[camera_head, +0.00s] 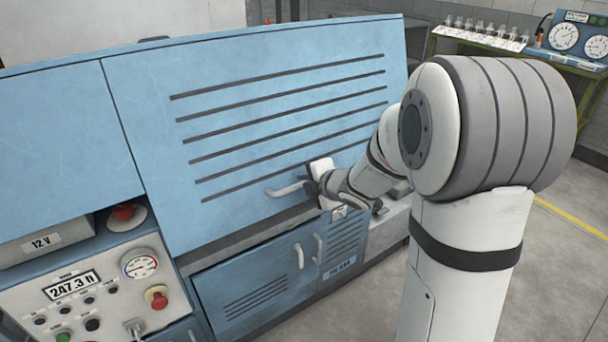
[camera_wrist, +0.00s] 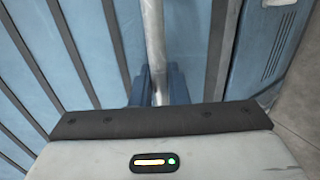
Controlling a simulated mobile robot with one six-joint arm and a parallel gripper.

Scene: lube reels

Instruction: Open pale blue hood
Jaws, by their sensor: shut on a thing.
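The pale blue hood (camera_head: 240,75) is a large sloped panel with several dark slots, on the front of a blue machine. Its lower edge appears to sit close to the cabinet body, with a dark grey strip below it. A light grey bar handle (camera_head: 286,190) sticks out near the hood's lower edge. My gripper (camera_head: 318,184) is at the right part of this handle. In the wrist view the handle (camera_wrist: 154,45) runs down between the blue fingers of my gripper (camera_wrist: 157,85), which are shut on it. The fingertips are partly hidden behind the gripper body.
Below the hood is a blue cabinet door (camera_head: 255,285) with white handles. A control panel (camera_head: 95,300) with gauge and buttons stands at lower left. A green bench (camera_head: 500,42) with small jars and a gauge box is at back right. Grey floor (camera_head: 560,265) is open at right.

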